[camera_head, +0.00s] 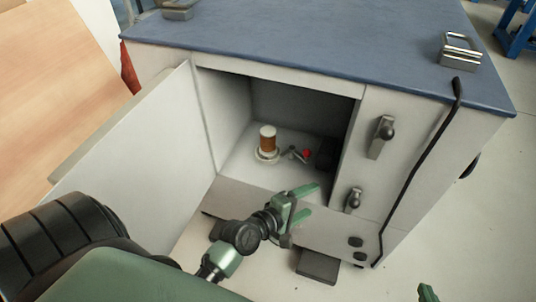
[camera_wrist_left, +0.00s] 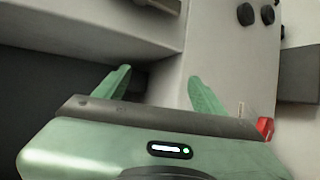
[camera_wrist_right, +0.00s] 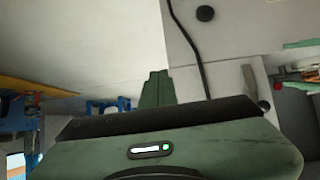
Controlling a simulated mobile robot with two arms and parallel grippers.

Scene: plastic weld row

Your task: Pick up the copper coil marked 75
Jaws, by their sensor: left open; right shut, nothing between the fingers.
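A copper coil (camera_head: 267,138) with a pale top stands upright inside the open cabinet compartment, on a round white base (camera_head: 266,156). Any number on it is too small to read. My left gripper (camera_head: 310,200) is open and empty at the front opening of the compartment, in front of the coil and to its right. Its two spread fingers also show in the left wrist view (camera_wrist_left: 160,76), where the coil is not seen. My right gripper shows only as a green tip (camera_head: 428,292) at the bottom edge of the head view; in the right wrist view (camera_wrist_right: 157,80) its fingers are together and empty.
The cabinet door (camera_head: 135,160) stands open on the left. Right of the coil are a small red-ended item (camera_head: 306,153) and a dark block (camera_head: 326,154). The blue cabinet top (camera_head: 310,40) overhangs the opening. Handles (camera_head: 383,135) and a black cable (camera_head: 420,165) are on the right.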

